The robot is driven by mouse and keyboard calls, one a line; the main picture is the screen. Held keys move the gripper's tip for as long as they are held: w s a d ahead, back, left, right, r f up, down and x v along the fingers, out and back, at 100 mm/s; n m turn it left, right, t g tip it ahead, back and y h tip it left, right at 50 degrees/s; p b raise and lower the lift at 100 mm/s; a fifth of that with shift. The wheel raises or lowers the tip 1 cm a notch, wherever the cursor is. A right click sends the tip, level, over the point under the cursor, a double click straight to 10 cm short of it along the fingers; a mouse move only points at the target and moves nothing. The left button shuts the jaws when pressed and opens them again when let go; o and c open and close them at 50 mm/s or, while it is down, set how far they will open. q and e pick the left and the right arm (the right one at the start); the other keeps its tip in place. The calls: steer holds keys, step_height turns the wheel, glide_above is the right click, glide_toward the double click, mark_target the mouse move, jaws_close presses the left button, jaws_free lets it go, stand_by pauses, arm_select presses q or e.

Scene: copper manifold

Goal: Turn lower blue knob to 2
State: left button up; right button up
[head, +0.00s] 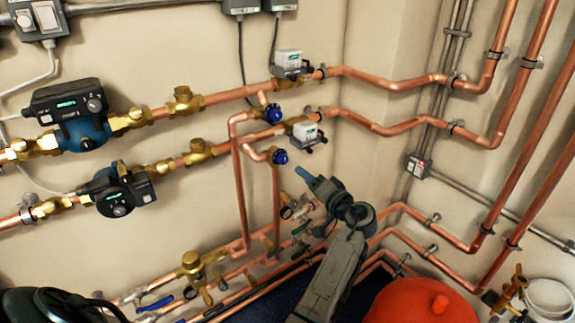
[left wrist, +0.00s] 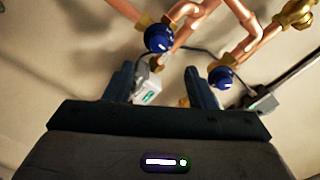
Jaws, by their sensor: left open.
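The lower blue knob (head: 280,157) sits on a brass valve at the end of a copper elbow, below the upper blue knob (head: 273,111). My left gripper (head: 308,178) is just right of and below the lower knob, apart from it. In the left wrist view, its two fingers (left wrist: 160,84) stand apart with nothing held. There the nearer, larger knob, seemingly the lower blue knob (left wrist: 158,38), shows above the gap. The other knob (left wrist: 221,77) is beside the right finger. Scale marks on the knobs are too small to read. My right gripper is not in view.
White actuators (head: 305,131) (head: 288,60) sit right of the knobs. Two pumps (head: 72,112) (head: 116,189) are on the left. Vertical copper pipes run close below the knobs. A red tank (head: 420,302) stands at lower right. Free space lies before the wall right of the lower knob.

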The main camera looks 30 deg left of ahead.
mark_target(285, 161)
arm_select(q)
steer(key=p+x, duration=0.2)
steer(key=x, duration=0.6)
steer(key=shift+w+a+r, duration=0.1)
steer(key=shift+w+a, duration=0.05)
steer(key=shift+a, duration=0.1)
steer(key=shift+w+a+p, duration=0.3)
steer(key=shift+a+p, duration=0.05)
steer(key=shift+a, duration=0.25)
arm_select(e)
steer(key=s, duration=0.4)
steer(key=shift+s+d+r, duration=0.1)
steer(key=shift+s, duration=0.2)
